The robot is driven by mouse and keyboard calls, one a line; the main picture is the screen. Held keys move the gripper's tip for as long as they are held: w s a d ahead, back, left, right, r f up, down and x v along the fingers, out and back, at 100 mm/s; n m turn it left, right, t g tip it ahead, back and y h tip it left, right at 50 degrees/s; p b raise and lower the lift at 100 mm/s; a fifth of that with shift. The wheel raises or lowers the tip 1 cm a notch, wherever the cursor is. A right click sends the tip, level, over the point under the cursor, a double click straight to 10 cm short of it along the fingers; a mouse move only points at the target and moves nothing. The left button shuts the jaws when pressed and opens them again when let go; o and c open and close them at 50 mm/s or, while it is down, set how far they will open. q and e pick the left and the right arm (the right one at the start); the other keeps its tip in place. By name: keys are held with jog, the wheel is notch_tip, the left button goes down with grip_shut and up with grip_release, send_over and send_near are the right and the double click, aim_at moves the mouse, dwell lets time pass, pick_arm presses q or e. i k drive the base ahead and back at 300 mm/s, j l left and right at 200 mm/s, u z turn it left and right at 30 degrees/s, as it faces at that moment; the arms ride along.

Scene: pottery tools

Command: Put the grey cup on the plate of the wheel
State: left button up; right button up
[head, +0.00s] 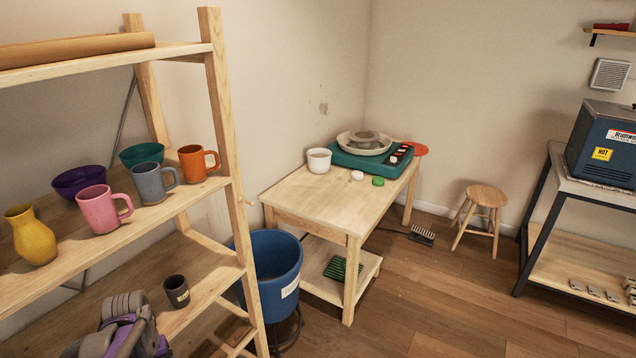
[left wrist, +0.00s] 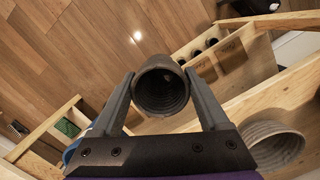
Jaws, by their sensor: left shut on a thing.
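The wheel (head: 345,161) has a teal body and stands on the table's far end. Its grey plate (head: 364,136) sits inside a cream basin and looks empty. In the left wrist view my left gripper (left wrist: 159,77) is shut on a dark grey cup (left wrist: 162,92), its ribbed inside facing the camera. In the head view a dark grey cup (head: 177,291) shows at the lower shelf, just right of my left arm; I cannot tell whether it is the held one. A blue-grey mug (head: 152,184) stands on the upper shelf. My right gripper is out of view.
The shelf rack (head: 222,110) holds a pink mug (head: 98,209), an orange mug (head: 193,164) and a yellow vase (head: 32,236). A blue bucket (head: 272,280) stands between rack and table (head: 300,200). A white pot (head: 319,160) stands beside the wheel. A stool (head: 484,205) is beyond.

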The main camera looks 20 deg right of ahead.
aim_at(364, 134)
jog(key=i+l+z, duration=0.15)
jog(key=l, duration=0.15)
jog(key=i+l+z, duration=0.1)
jog(key=l, duration=0.2)
jog(key=i+l+z, duration=0.7)
jog(key=l+z, duration=0.15)
jog(key=i+l+z, duration=0.25)
jog(key=i+z, duration=0.15)
jog(key=i+l+z, duration=0.1)
jog(key=i+z, duration=0.35)
jog(key=i+u, duration=0.1)
jog(key=i, duration=0.55)
jog(key=i+l+u, duration=0.1)
jog(key=i, duration=0.6)
jog(key=i+l+u, duration=0.2)
jog(key=i+u, duration=0.2)
jog(key=i+l+u, duration=0.4)
jog(key=i, duration=0.1)
